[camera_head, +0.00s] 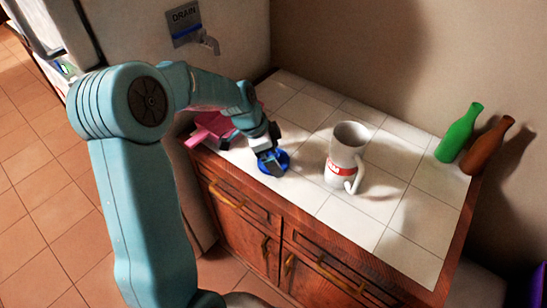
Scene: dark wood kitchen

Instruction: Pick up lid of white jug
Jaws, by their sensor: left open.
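The white jug (348,148) stands upright on the tiled counter, with a red label and a handle toward the front right. Its top looks open, with no lid on it. A round blue thing (284,162), which looks like a lid, lies on the counter to the left of the jug, apart from it. My left gripper (270,158) is open, pointing down right over the blue thing and hiding part of it. I cannot tell whether the fingers touch it. My right gripper is not in view.
A pink object (203,134) lies at the counter's left end, partly behind my left arm. A green bottle (459,135) and a brown bottle (486,148) stand at the right back edge by the wall. The counter (405,240) is clear at the front right.

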